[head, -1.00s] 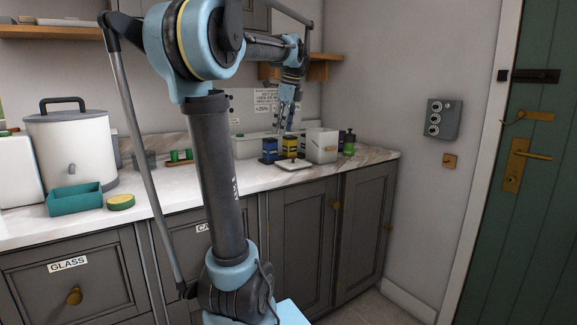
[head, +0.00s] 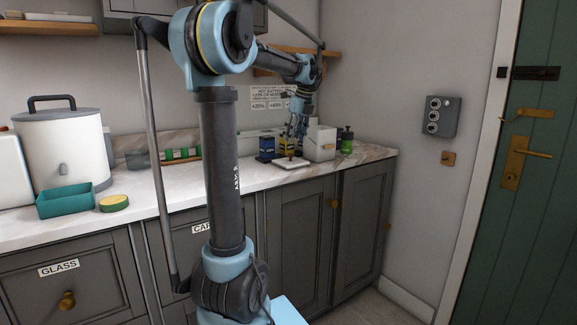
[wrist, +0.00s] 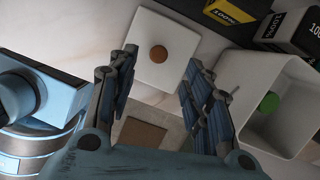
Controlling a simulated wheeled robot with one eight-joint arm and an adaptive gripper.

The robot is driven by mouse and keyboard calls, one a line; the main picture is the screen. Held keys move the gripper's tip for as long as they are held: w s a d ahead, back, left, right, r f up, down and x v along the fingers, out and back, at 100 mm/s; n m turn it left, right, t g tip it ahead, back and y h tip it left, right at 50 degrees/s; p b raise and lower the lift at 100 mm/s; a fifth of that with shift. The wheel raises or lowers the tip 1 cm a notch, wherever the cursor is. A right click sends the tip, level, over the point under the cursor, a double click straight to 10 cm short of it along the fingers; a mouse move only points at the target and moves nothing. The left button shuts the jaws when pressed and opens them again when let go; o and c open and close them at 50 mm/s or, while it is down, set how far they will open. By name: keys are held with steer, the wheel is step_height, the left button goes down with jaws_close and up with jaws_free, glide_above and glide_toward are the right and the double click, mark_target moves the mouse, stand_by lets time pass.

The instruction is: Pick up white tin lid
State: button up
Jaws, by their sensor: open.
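The white tin lid (wrist: 148,70) is a flat white square with a round brown knob (wrist: 158,54). It lies knob up on the worktop, and in the head view the lid (head: 281,163) is near the front edge, before the tins. My gripper (wrist: 161,58) is open and empty, pointing down, its fingertips on either side of the knob in the wrist view. In the head view my gripper (head: 298,136) is just above the lid; the exact gap is unclear. The white tin (wrist: 228,72) stands open to the right, with something green inside; it also shows in the head view (head: 320,144).
The worktop between is mostly clear.

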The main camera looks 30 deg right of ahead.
mark_target(291, 154)
steer(key=shift+x, duration=3.9)
steer(key=shift+s, duration=0.1)
jaws_close()
